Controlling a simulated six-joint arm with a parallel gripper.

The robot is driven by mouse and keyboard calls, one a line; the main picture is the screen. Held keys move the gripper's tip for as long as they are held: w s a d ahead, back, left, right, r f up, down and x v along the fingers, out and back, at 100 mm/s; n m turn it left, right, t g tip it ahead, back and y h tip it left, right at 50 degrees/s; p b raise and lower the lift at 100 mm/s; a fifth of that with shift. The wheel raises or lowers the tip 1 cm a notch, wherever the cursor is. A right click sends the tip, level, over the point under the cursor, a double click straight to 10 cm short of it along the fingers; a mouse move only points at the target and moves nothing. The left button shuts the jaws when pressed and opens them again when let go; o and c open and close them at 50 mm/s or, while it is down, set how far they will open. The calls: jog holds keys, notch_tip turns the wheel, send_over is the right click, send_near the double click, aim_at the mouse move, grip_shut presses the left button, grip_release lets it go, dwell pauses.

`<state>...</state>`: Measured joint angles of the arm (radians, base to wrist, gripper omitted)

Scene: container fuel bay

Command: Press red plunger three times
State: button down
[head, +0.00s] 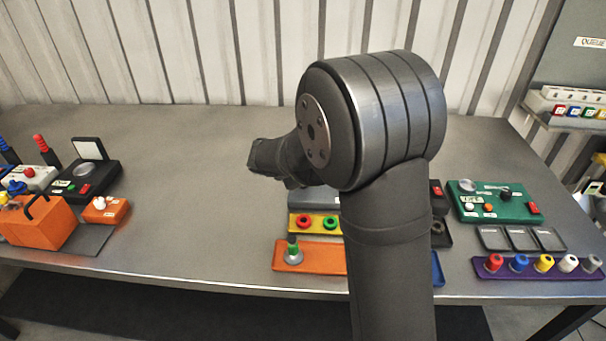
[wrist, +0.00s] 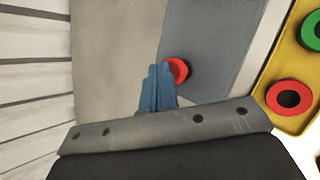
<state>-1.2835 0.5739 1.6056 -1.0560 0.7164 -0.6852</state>
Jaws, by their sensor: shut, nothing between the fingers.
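A red round knob, seemingly the red plunger (wrist: 179,70), stands on a blue-grey panel (wrist: 209,50) in the wrist view. My gripper (wrist: 160,68) is shut and empty, its blue fingers close together. The fingertips appear right beside the knob and cover part of its left side. I cannot tell whether they touch it or how high above the panel they are. In the head view my arm hides the fingers and the knob; only an edge of a grey panel (head: 313,201) shows.
A yellow tray (head: 292,231) with red and green rings lies close by; it also shows in the wrist view (wrist: 272,75). An orange tray (head: 325,257) and a green panel (head: 490,212) are nearby. An orange box (head: 35,228) stands left. The table's middle left is clear.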

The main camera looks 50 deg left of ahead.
jog(key=shift+f, duration=0.6)
dwell(0.3)
jog(key=shift+r, duration=1.8)
jog(key=shift+r, duration=2.5)
jog(key=shift+r, duration=0.1)
notch_tip(320, 180, up, 4)
jog(key=shift+f, duration=0.2)
jog(key=shift+f, duration=0.1)
